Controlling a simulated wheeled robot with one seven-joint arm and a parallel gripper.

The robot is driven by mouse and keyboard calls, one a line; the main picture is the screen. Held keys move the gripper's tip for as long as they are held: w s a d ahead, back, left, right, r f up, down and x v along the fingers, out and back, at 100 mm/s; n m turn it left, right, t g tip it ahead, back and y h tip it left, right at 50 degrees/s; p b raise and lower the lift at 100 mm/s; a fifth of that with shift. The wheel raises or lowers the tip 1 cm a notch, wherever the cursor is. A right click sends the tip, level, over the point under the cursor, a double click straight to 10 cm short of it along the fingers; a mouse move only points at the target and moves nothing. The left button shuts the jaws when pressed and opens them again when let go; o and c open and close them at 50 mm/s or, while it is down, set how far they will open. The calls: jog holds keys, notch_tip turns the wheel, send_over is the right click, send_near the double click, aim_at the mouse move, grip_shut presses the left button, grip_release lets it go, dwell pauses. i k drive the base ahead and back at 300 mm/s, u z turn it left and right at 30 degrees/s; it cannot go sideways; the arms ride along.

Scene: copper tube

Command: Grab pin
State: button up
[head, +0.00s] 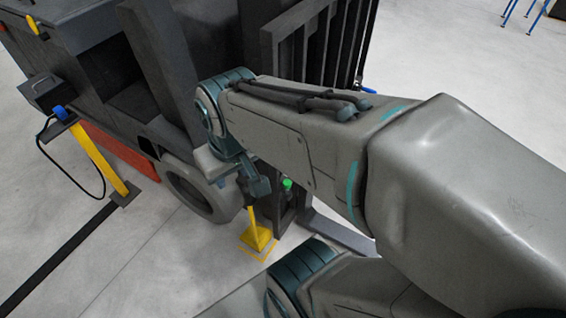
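My gripper (256,188) hangs at the end of my grey and teal arm, pointing down near the front of a dark forklift. It is small and partly in shadow, so I cannot tell whether its fingers are open or shut. Just below it a yellow post (252,218) stands on a yellow square base (257,238) on the floor. A small green-topped piece (287,184) shows just right of my gripper, beside the forklift's mast. I cannot tell for certain which thing is the pin; no clear pin shape shows, and my arm hides part of the area.
The forklift (160,70) fills the upper left, with a wheel (198,188) close to my gripper. A fork (340,232) extends low to the right under my arm. A yellow stand (98,160) with a cable is at left. Pale floor (130,262) is open at lower left.

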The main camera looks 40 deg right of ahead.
aim_at(287, 183)
jog(key=z, duration=0.2)
jog(key=i, duration=0.45)
jog(key=u, duration=0.5)
jog(key=k, duration=1.05)
jog(key=z, duration=1.2)
jog(key=i, duration=0.5)
jog(key=z, duration=0.05)
